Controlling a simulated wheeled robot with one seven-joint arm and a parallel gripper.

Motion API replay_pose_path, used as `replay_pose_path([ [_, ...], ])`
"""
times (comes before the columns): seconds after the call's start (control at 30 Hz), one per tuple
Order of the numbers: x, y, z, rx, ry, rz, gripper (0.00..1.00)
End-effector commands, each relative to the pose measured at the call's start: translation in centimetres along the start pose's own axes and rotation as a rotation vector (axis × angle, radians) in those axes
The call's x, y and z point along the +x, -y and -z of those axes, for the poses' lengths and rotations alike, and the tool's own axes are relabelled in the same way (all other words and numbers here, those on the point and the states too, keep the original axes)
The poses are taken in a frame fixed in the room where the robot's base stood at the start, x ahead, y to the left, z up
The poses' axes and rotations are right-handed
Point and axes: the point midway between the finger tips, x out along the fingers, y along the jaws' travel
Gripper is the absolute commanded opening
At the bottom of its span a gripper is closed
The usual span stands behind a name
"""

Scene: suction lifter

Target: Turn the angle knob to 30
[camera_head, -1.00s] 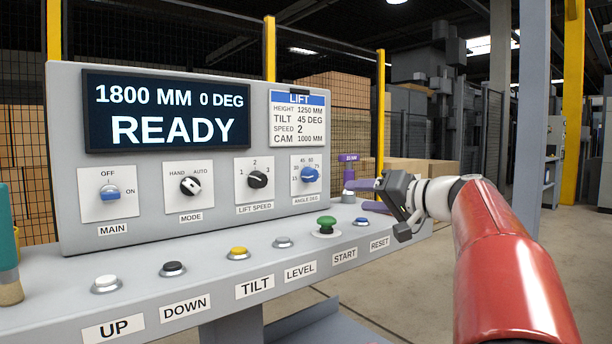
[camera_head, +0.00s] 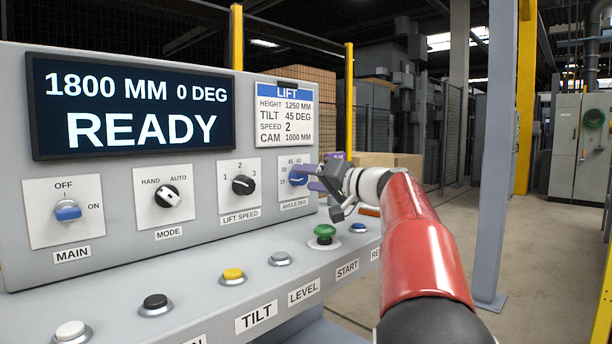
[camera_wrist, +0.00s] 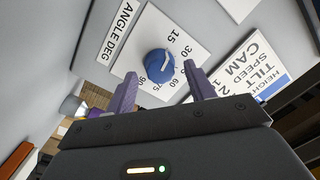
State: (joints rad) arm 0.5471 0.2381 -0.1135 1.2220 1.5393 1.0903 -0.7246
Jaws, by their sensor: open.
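The angle knob (camera_head: 297,179) is blue and sits on a white plate marked ANGLE DEG at the right of the panel.
The lift speed knob (camera_head: 243,185) is left of the angle knob. The green START button (camera_head: 324,233) and blue RESET button (camera_head: 358,228) are on the ledge below my gripper. The display (camera_head: 132,108) reads 1800 MM, 0 DEG, READY. A card (camera_head: 285,115) lists TILT 45 DEG.

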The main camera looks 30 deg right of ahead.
Motion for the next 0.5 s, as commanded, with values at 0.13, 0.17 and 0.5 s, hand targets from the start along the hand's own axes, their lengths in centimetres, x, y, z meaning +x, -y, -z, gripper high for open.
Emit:
replay_pose_path([
  [0.13, 1.12, -0.01, -0.01, 0.001, 0.001, 0.000, 0.54],
  [0.17, 1.21, -0.01, -0.02, 0.001, 0.001, 0.000, 0.54],
  [0.5, 1.27, -0.02, -0.04, 0.001, 0.000, 0.000, 0.42],
])
